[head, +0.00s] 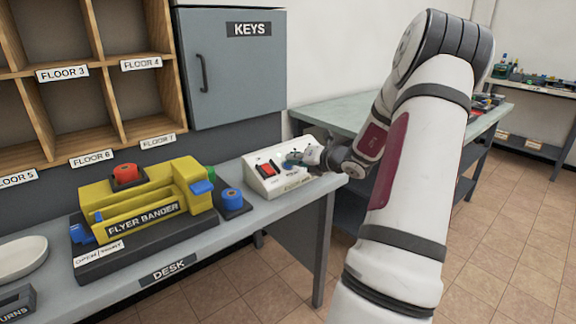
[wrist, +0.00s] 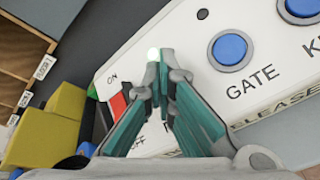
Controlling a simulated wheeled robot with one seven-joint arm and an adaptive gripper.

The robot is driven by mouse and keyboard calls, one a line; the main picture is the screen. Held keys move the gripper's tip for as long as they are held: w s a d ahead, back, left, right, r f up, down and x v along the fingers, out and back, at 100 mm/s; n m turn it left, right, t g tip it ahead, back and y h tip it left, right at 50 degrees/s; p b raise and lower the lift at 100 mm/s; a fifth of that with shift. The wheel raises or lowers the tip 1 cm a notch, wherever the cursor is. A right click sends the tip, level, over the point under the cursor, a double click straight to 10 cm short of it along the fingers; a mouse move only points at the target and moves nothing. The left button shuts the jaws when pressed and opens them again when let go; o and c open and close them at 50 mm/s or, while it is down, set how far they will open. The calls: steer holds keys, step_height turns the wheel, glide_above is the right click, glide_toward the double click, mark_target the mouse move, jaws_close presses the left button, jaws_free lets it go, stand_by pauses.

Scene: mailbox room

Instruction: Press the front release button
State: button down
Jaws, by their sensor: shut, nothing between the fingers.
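A white release box (head: 268,186) with a sloped top stands at the right end of the desk. In the wrist view the box top (wrist: 190,30) carries a blue button marked GATE (wrist: 230,50), and a second blue button (wrist: 302,8) shows at the picture's edge. A small pale green lamp (wrist: 153,54) is lit just beyond my fingertips. My gripper (wrist: 158,82) is shut and empty, its teal fingers over the box left of GATE. It also shows in the head view (head: 293,160). The fingers cover that part of the panel; I see no front button and cannot tell contact.
A red rocker switch (head: 266,168) marked ON sits left of my fingers. A grey key cabinet (head: 232,85) hangs behind.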

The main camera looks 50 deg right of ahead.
steer(key=shift+s+a+r+p, duration=0.1)
steer(key=shift+s+r+p, duration=0.25)
steer(key=shift+r+p, duration=0.35)
steer(key=shift+r, duration=0.1)
steer(key=r+p, duration=0.1)
steer(key=s+r+p, duration=0.1)
steer(key=r+p, duration=0.1)
steer(key=s+r+p, duration=0.1)
steer(key=shift+s+a+r, duration=0.1)
steer(key=shift+a+r, duration=0.05)
steer(key=shift+a, duration=0.1)
stand_by(0.7)
